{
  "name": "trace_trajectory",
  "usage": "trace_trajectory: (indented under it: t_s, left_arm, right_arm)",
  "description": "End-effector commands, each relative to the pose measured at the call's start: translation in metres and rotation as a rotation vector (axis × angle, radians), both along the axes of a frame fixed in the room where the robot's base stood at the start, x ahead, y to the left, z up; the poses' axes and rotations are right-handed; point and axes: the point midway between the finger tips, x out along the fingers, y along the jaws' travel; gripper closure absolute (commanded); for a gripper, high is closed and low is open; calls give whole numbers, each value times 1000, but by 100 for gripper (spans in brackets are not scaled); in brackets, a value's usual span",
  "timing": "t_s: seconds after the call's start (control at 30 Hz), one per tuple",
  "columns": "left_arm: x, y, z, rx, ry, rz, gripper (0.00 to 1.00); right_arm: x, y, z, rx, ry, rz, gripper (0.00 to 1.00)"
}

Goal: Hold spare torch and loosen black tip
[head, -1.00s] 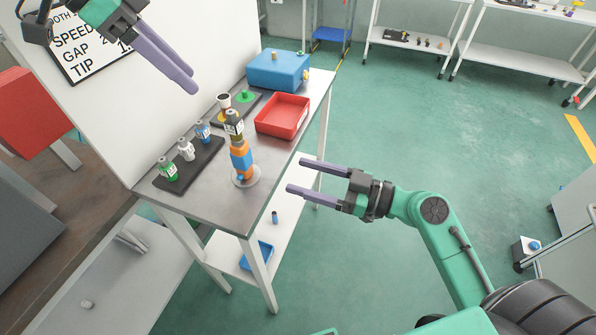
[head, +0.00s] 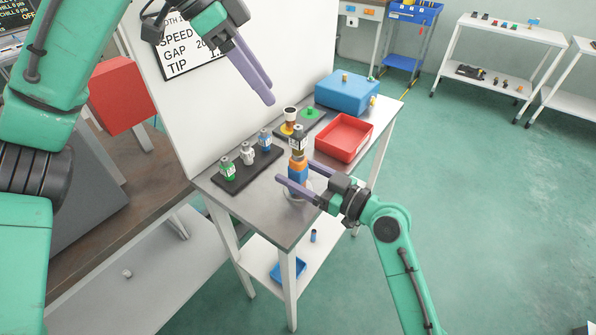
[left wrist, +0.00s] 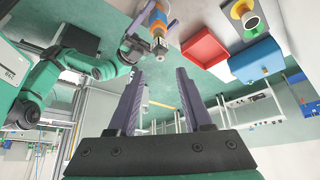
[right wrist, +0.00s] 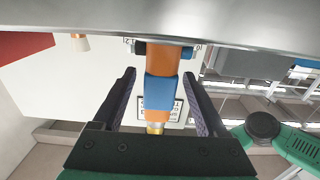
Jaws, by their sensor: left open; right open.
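The spare torch (head: 297,172) stands upright on a round base on the grey table, orange with a blue band. Its dark tip section (head: 298,141) with a white label is at the top. My right gripper (head: 295,171) is open around the torch body. The right wrist view shows the orange and blue body (right wrist: 160,90) between the fingers, with gaps on both sides. My left gripper (head: 268,96) is open and empty, up and left of the torch top. In the left wrist view the torch (left wrist: 156,20) shows beyond the fingers at the top.
A black tray (head: 236,183) with green, white and blue labelled bottles lies left of the torch. A red bin (head: 343,140) and a blue box (head: 347,93) stand behind right. A white sign board (head: 240,80) rises along the table's left side.

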Motion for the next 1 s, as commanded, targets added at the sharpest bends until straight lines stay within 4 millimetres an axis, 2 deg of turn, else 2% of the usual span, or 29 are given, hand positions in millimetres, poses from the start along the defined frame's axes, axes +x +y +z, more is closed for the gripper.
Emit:
trace_trajectory:
  t_s: [0.13,0.27,0.3,0.33,0.47,0.5,0.53,0.63,0.9,1.0]
  left_arm:
    - [0,0,0,0,0,0,50]
    - [0,0,0,0,0,0,50]
    - [0,0,0,0,0,0,50]
    - [0,0,0,0,0,0,50]
    - [0,0,0,0,0,0,50]
    - [0,0,0,1,1,1,35]
    - [0,-1,0,3,2,6,31]
    - [-3,-4,0,26,14,78,31]
    - [-23,-25,-1,106,53,599,31]
    - [-27,-29,-2,100,53,730,31]
  right_arm:
    - [0,0,0,0,0,0,25]
    - [0,0,0,0,0,0,75]
    - [0,-1,0,0,0,0,90]
    - [0,-1,0,0,0,0,100]
    - [0,-1,0,0,0,0,100]
    - [0,-1,0,0,0,0,100]
    - [0,-1,0,0,0,0,100]
    - [0,-1,0,0,0,0,100]
    - [0,-1,0,0,0,0,100]
    - [0,-1,0,0,0,0,100]
